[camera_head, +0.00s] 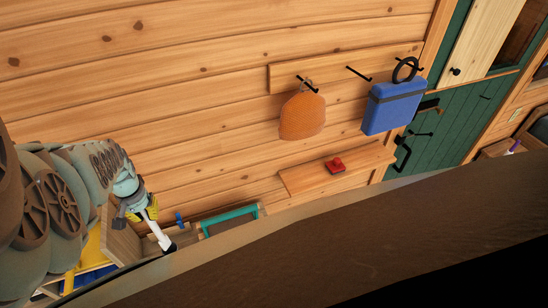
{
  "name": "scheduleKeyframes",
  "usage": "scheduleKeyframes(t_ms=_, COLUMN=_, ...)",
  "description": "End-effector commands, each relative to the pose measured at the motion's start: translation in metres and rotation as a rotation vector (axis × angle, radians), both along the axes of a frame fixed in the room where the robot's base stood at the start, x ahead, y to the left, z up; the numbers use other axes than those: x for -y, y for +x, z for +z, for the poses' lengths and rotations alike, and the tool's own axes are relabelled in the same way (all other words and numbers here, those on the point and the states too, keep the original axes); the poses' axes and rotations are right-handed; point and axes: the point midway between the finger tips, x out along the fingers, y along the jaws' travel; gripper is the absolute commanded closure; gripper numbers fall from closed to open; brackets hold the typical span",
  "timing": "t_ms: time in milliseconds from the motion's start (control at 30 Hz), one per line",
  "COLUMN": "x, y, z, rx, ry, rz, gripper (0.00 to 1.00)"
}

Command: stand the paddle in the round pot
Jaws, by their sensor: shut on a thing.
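My gripper (143,208), with yellow fingers, is at the lower left of the tilted head view. It is shut on a thin white piece with a dark lower end, which looks like the paddle (157,234). The piece hangs slanting down and to the right from the fingers, beside a wooden box-like panel. Its lower end is close to the brown edge in the foreground, and I cannot tell whether it touches anything. I cannot make out a round pot in this view.
A wooden box-like panel (121,243) and a teal-framed piece (230,219) are near the gripper, with a small blue item (179,219) between. An orange bag (302,115) and a blue bag (392,107) hang on wall hooks. A red item (336,165) sits on a shelf (300,181).

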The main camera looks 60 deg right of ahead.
Motion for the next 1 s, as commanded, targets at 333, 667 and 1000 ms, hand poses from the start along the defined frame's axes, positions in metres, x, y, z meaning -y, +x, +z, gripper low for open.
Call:
scheduleKeyframes(t_ms=333, x=0.001, y=0.0, z=-0.031, rx=0.001, ry=-0.001, rz=-0.001, gripper=1.0)
scheduleKeyframes(t_ms=667, x=0.0, y=0.001, z=-0.055, rx=0.001, ry=-0.001, rz=0.0, gripper=1.0)
scheduleKeyframes(t_ms=1000, x=0.0, y=0.001, z=-0.073, rx=0.001, ry=-0.001, rz=0.001, gripper=1.0)
